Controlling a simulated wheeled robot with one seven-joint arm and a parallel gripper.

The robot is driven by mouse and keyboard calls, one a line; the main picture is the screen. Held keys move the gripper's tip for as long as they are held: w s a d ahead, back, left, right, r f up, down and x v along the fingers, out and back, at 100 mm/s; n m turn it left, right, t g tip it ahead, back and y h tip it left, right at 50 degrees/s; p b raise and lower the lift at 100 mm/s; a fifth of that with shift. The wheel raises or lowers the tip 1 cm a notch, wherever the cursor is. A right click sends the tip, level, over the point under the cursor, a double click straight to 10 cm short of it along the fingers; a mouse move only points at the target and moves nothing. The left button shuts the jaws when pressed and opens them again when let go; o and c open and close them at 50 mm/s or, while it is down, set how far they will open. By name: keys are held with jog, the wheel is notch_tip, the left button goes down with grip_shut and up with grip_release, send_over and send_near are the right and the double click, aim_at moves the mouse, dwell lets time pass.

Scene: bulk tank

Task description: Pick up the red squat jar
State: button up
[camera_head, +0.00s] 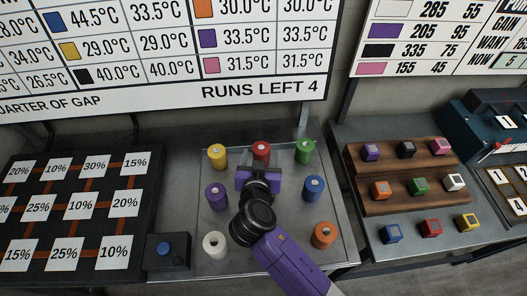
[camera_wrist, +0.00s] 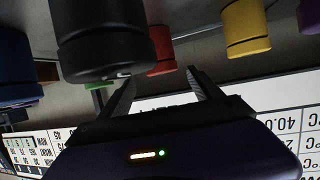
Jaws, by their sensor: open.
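The red jar (camera_head: 261,151) stands at the back middle of the grey metal tray, between a yellow and a green jar. Its lower part is partly hidden by my gripper (camera_head: 259,168), which is just in front of it. In the wrist view, which is upside down, the red jar (camera_wrist: 161,50) shows beyond the open fingertips (camera_wrist: 163,74), roughly in line with the gap between them. The fingers are apart with nothing between them. I cannot tell the exact distance to the jar.
Yellow (camera_head: 217,156), green (camera_head: 304,151), purple (camera_head: 216,196), blue (camera_head: 314,188), white (camera_head: 214,244) and orange (camera_head: 323,235) jars surround my arm. A black jar (camera_wrist: 100,35) is close in the wrist view. A stepped wooden rack (camera_head: 372,205) with coloured cubes stands at right.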

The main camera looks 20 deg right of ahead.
aim_at(261, 147)
jog(key=p+x, duration=0.1)
jog(key=x, duration=0.3)
jog(key=shift+w+a+r, duration=0.1)
jog(key=shift+w+a, duration=0.05)
jog(key=shift+w+d+f, duration=0.25)
jog(key=shift+w+f, duration=0.1)
jog(key=shift+w, duration=0.15)
jog(key=shift+c, duration=0.4)
jog(key=c, duration=1.5)
jog(key=shift+r, duration=0.15)
notch_tip(261, 147, up, 20)
jog(key=shift+b, duration=0.35)
